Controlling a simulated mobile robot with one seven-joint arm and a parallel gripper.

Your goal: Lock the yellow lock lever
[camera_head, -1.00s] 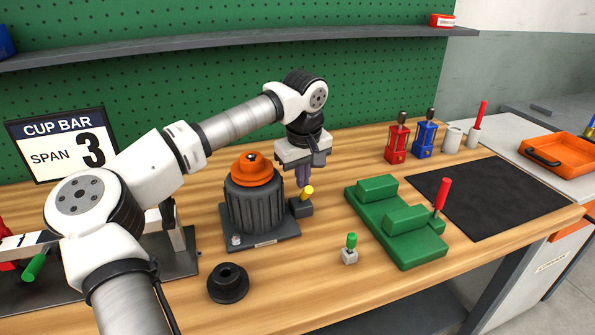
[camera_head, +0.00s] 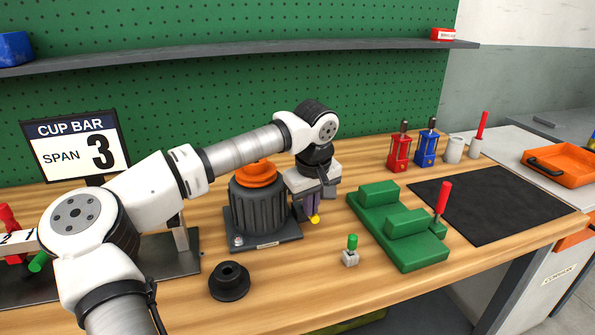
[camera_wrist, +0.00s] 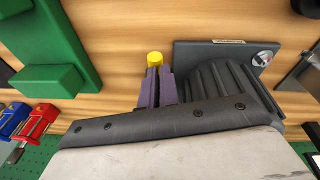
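The yellow lock lever's knob (camera_head: 315,218) shows just below my gripper's fingertips, at the front right of a dark ribbed pot (camera_head: 258,208) with an orange top. My gripper (camera_head: 312,205) points down beside the pot. In the wrist view, the yellow knob (camera_wrist: 155,58) sticks out past the tips of my purple fingers (camera_wrist: 157,88), which lie close together on either side of its line. The lever's shaft and most of its mount are hidden by the gripper. I cannot tell whether the fingers press on it.
The pot's dark base plate (camera_head: 236,241) is close to the gripper. A green fixture (camera_head: 420,250) with a red handle stands to the right. A small green-topped switch (camera_head: 351,250) and a black ring (camera_head: 229,281) are in front. Bare wood lies between them.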

